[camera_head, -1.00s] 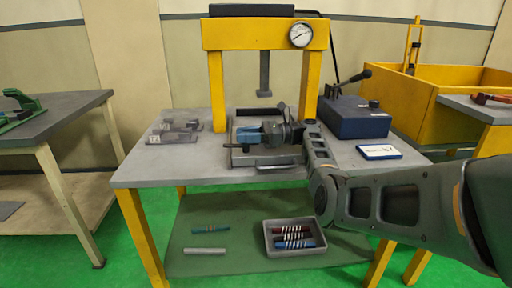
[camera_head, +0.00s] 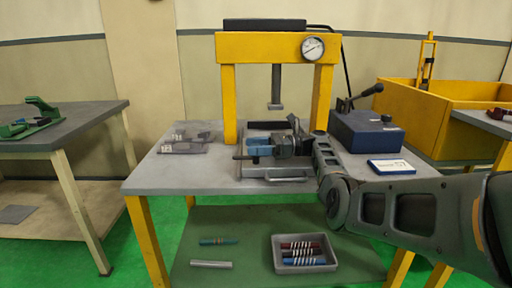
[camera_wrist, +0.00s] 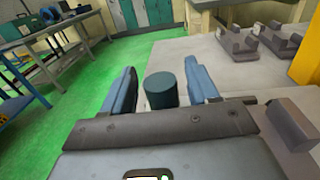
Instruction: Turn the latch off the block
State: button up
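In the head view my gripper (camera_head: 258,147) is low over the grey fixture (camera_head: 285,183) on the press table, its blue fingers pointing left. In the wrist view my gripper (camera_wrist: 163,88) has its two blue fingers apart. A dark teal cylinder (camera_wrist: 160,90) stands upright between them, with narrow visible gaps on both sides. I cannot tell whether it is part of the latch. A dark bar end (camera_head: 240,157) sticks out left of the fingers in the head view. The block and latch are mostly hidden by my gripper and cannot be told apart.
The yellow press frame (camera_head: 229,105) stands behind, its ram (camera_head: 276,90) hanging above. Grey cradles (camera_head: 187,139) lie on the left of the table. A blue box (camera_head: 365,132) and a white-topped case (camera_head: 391,167) are on the right. The lower shelf holds a tray (camera_head: 304,268).

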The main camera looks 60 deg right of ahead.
jog(key=shift+r, duration=0.55)
notch_tip(320, 180, up, 3)
jog(key=shift+r+p, duration=0.1)
jog(key=shift+p, duration=0.5)
jog(key=s+d+r, duration=0.6)
jog(key=s, duration=0.3)
jog(key=shift+s+d+r+p, duration=0.2)
jog(key=shift+s+r+p, duration=0.15)
jog(key=shift+p, duration=0.1)
